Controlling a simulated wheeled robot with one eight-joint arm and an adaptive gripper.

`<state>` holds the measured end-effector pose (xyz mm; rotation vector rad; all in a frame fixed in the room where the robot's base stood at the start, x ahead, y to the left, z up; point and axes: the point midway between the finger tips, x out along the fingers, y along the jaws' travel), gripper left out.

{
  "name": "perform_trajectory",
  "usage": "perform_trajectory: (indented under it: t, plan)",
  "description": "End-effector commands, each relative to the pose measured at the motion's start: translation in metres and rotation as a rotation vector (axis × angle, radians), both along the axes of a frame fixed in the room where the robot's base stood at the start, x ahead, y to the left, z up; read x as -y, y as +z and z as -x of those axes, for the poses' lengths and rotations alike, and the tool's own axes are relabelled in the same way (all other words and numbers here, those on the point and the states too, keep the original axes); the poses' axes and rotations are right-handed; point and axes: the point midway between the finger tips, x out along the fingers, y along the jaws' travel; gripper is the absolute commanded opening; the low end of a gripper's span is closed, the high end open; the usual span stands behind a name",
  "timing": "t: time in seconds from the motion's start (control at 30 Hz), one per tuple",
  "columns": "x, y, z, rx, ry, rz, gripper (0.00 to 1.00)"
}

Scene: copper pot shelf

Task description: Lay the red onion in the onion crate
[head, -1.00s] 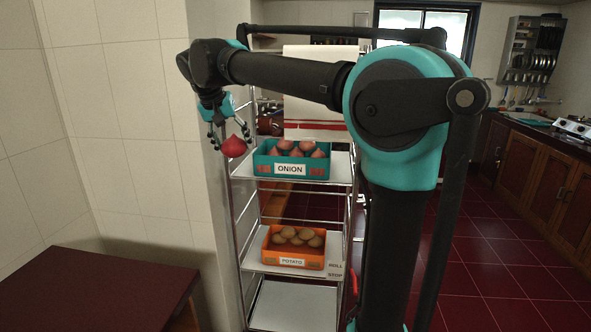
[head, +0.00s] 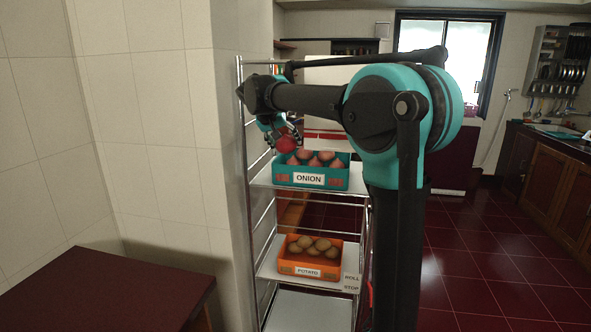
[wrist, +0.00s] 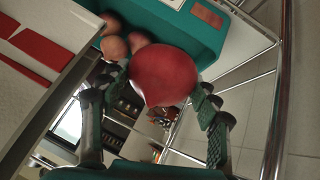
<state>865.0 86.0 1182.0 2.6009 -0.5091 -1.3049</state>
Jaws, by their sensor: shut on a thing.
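The red onion (head: 286,144) is held in my gripper (head: 284,136), whose fingers are shut on it. In the head view it hangs just above the back left part of the teal onion crate (head: 309,179), which bears the label "ONION" and holds several pinkish onions (head: 322,160). In the wrist view the red onion (wrist: 163,76) sits between the dark fingers (wrist: 160,110), and the teal crate wall (wrist: 195,28) shows behind it with some onions (wrist: 115,47) to the left. Whether the held onion touches the crate or its contents cannot be told.
The onion crate stands on a metal rack shelf (head: 262,176) with upright posts. An orange potato crate (head: 308,270) stands on the shelf below. A white and red panel (head: 322,100) rises behind the onion crate. A dark red table (head: 100,290) is at lower left.

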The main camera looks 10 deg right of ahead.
Motion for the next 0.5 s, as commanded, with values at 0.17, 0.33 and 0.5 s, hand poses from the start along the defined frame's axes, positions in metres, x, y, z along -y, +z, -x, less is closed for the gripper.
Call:
perform_trajectory:
  t: [0.17,0.33,0.5]
  plan:
    - [0.021,-0.011,-0.031,0.0,-0.002,-0.001,0.26]
    - [0.027,-0.05,-0.04,0.0,0.0,0.0,0.26]
    - [0.031,-0.073,-0.045,0.0,0.001,-0.001,0.26]
